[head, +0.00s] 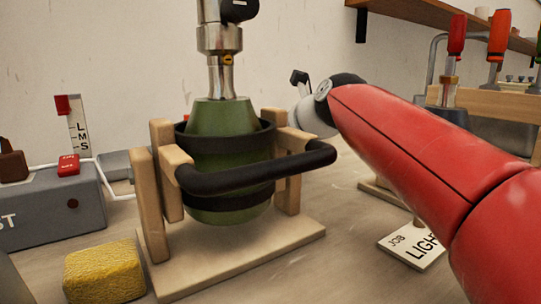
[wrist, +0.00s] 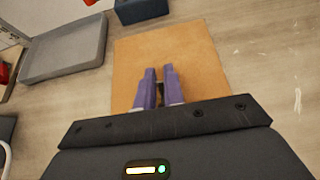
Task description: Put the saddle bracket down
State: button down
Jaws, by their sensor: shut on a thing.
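My gripper (wrist: 160,70) shows in the wrist view with its two purple fingers close together above a tan mat (wrist: 208,62). A small dark piece (wrist: 160,92) shows between the fingers, mostly hidden by them; I take it to be the saddle bracket, though its shape cannot be made out. The fingers are shut on it. I cannot tell how far it is above the mat. In the head view the fingers and the bracket are not visible; only part of my red arm shows at the right.
In the wrist view a grey tray (wrist: 65,52) lies left of the mat and a dark blue block (wrist: 140,10) beyond it. In the head view a green lamp body (head: 228,150) stands in a wooden cradle (head: 240,258), with a yellow sponge (head: 104,271) and grey box (head: 55,212) left.

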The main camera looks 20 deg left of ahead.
jog(key=shift+f, duration=0.55)
jog(key=c, duration=1.5)
grip_release()
jog(key=shift+d+r, duration=0.1)
jog(key=shift+r, duration=0.05)
jog(key=p+v, duration=0.1)
jog(key=v, duration=1)
jog(key=shift+s+r, duration=0.1)
jog(key=shift+s+d+r, duration=0.1)
jog(key=shift+s+d, duration=0.1)
jog(key=shift+s, duration=0.05)
